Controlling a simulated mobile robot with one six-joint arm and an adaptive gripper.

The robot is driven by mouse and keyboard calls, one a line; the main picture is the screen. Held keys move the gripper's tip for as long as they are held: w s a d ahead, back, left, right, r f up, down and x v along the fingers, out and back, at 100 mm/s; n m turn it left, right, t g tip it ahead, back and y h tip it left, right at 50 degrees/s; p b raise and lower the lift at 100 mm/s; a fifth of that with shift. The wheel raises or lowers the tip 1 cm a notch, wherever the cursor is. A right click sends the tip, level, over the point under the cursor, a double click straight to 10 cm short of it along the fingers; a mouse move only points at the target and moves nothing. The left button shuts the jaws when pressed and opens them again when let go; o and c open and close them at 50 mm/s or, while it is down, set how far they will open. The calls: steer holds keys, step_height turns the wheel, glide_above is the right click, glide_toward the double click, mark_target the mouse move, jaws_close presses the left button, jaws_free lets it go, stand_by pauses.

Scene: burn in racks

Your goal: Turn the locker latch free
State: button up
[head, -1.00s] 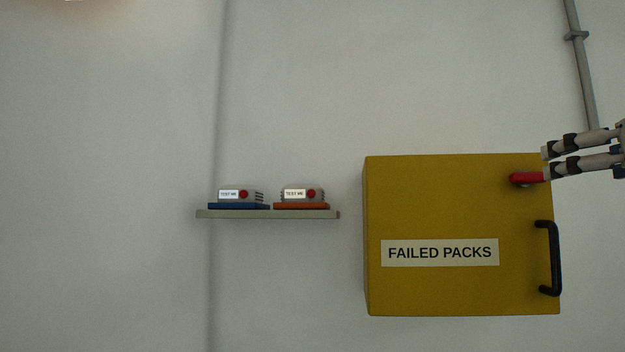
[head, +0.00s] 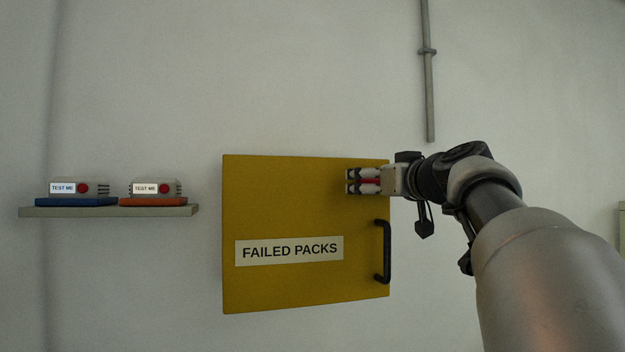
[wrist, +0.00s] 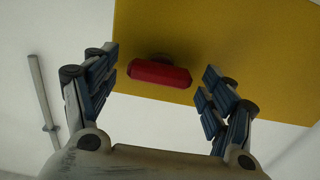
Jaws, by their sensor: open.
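The yellow locker (head: 290,200) labelled "FAILED PACKS" is on the wall, its door shut. Its red latch (wrist: 160,73) is a short bar near the door's upper right corner, lying about level in the head view (head: 370,181), where the fingers partly hide it. In the wrist view my gripper (wrist: 160,85) is open, with the latch between the spread fingers and a gap on both sides. A black handle (head: 387,252) is below the latch.
A shelf (head: 110,211) to the left of the locker holds two grey packs marked "TEST ME", one on a blue base (head: 76,201) and one on an orange base (head: 153,201). A grey pipe (head: 428,90) runs down the wall above my arm.

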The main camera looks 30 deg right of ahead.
steer(key=shift+c, duration=0.6)
steer(key=c, duration=0.9)
steer(key=m, duration=0.8)
steer(key=shift+s+m, duration=0.1)
steer(key=shift+m, duration=0.2)
steer(key=m, duration=0.4)
steer(key=shift+d, duration=0.1)
steer(key=shift+m+p, duration=0.65)
steer(key=shift+m, duration=1.35)
